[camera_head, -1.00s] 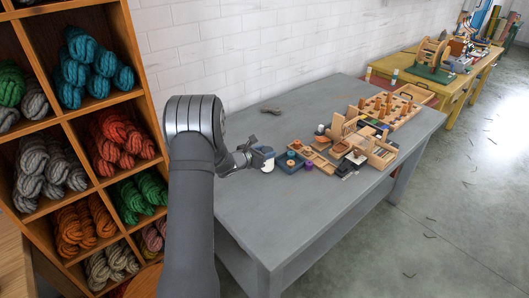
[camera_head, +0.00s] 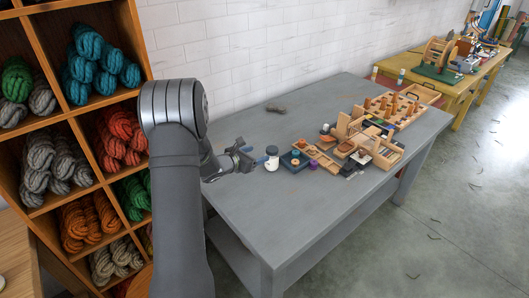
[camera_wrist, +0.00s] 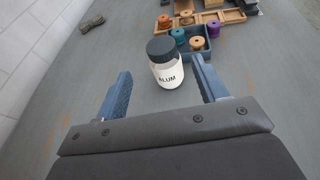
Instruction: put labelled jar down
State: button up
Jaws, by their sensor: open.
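The labelled jar (camera_wrist: 166,72) is a small white jar with a dark lid and the word ALUM on its side. It stands upright on the grey table. It also shows in the head view (camera_head: 271,160), just left of the tray of spools. My gripper (camera_wrist: 158,82) is open, with one blue finger on each side and the jar just beyond the fingertips, apart from them. In the head view my gripper (camera_head: 246,157) is at the left part of the table, just left of the jar.
A dark blue tray (camera_head: 287,166) with coloured spools sits close right of the jar. Wooden boxes and trays (camera_head: 352,142) crowd the table's right part. A small grey bundle (camera_head: 275,109) lies near the wall. The table's front left is clear. Shelves of wool skeins (camera_head: 80,150) stand at left.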

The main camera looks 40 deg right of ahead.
aim_at(270, 150)
jog(key=v, duration=0.3)
jog(key=shift+a+r, duration=0.1)
jog(key=shift+a, duration=0.3)
jog(key=x, duration=1.2)
jog(key=shift+s+d, duration=0.1)
notch_tip(270, 150, up, 2)
jog(key=shift+r, duration=0.95)
